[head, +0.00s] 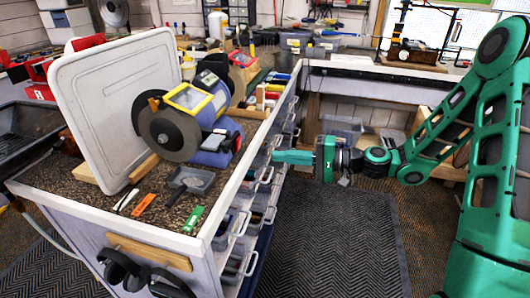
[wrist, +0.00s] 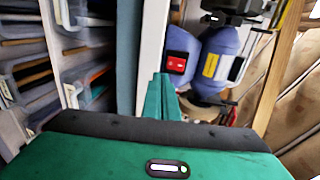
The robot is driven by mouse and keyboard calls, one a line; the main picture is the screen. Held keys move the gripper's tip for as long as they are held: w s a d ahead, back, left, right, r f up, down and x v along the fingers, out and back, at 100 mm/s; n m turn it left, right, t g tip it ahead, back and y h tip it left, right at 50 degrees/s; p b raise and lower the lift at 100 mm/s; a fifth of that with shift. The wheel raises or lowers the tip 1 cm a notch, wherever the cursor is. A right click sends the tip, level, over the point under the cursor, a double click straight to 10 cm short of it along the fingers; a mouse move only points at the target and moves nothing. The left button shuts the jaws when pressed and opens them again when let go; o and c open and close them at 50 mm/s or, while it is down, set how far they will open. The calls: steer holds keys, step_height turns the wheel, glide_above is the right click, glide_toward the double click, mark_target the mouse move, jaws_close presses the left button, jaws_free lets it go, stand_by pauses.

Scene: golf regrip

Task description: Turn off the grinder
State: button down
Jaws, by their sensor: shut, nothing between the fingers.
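The bench grinder (head: 195,112) stands on the workbench at the left in the head view, with a blue body, a dark round wheel and yellow-framed shields. In the wrist view the blue grinder (wrist: 215,65) is beyond the fingertips, with a red switch plate (wrist: 178,63) on its body. The switch's setting is too small to tell. My gripper (head: 275,156) is shut and empty, at the right edge of the bench and apart from the grinder. In the wrist view my gripper (wrist: 162,82) points up toward the area just below the switch plate.
A large white board (head: 118,100) leans upright behind the grinder. Open drawers and bins (head: 238,222) line the bench side below my gripper. Small tools and a grey tray (head: 192,180) lie on the bench top. The floor mat (head: 345,240) is clear.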

steer(key=shift+s+d+f, duration=0.1)
steer(key=shift+s+d, duration=0.15)
steer(key=shift+d, duration=0.45)
steer(key=shift+s+d+f, duration=0.1)
steer(key=shift+s+d, duration=0.15)
steer(key=shift+d, duration=0.4)
steer(key=shift+s+d+f, duration=0.1)
steer(key=shift+s+d, duration=0.15)
steer(key=shift+d, duration=0.45)
